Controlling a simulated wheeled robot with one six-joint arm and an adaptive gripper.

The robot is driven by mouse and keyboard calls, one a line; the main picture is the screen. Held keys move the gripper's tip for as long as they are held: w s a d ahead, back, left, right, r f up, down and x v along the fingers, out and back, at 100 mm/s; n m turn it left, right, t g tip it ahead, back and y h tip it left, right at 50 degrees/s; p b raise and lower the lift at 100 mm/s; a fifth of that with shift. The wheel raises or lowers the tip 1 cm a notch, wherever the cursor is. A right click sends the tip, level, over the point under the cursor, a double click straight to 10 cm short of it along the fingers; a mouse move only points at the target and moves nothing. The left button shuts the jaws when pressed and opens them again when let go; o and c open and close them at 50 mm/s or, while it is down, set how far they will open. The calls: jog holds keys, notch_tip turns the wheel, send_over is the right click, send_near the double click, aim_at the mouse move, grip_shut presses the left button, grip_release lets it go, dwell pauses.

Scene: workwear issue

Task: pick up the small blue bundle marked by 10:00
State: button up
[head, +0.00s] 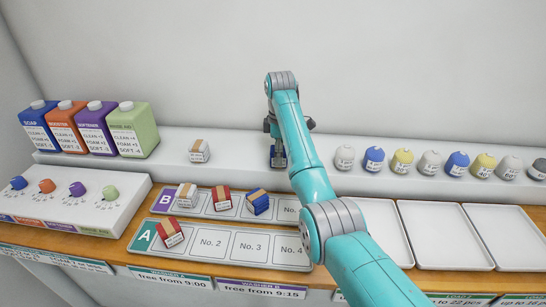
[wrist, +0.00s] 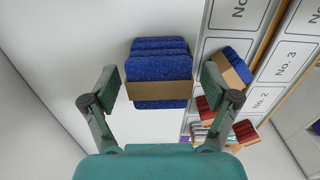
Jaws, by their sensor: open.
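A blue folded bundle with a tan band (wrist: 160,62) lies between the spread fingers of my gripper (wrist: 160,84) in the wrist view, with a gap on each side. In the head view, my gripper (head: 284,132) is over the raised white ledge, and this blue bundle (head: 278,158) shows just below it, partly hidden by my arm. Its time marking is not readable. A second blue bundle (head: 258,204) sits on strip B (head: 290,204); it also shows in the wrist view (wrist: 232,66). My gripper is open and empty.
Strip B also holds a white bundle (head: 186,196) and a red one (head: 222,200). Strip A (head: 210,242) holds a red bundle (head: 170,232). Another white bundle (head: 199,151) stands on the ledge. Bottles (head: 132,130) stand left; several small round containers (head: 374,160) stand right, behind white trays (head: 457,230).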

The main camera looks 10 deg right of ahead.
jog(key=shift+d+f, duration=0.1)
jog(key=shift+f, duration=0.75)
jog(key=c, duration=1.3)
jog(key=shift+o, duration=0.2)
jog(key=shift+r, duration=0.1)
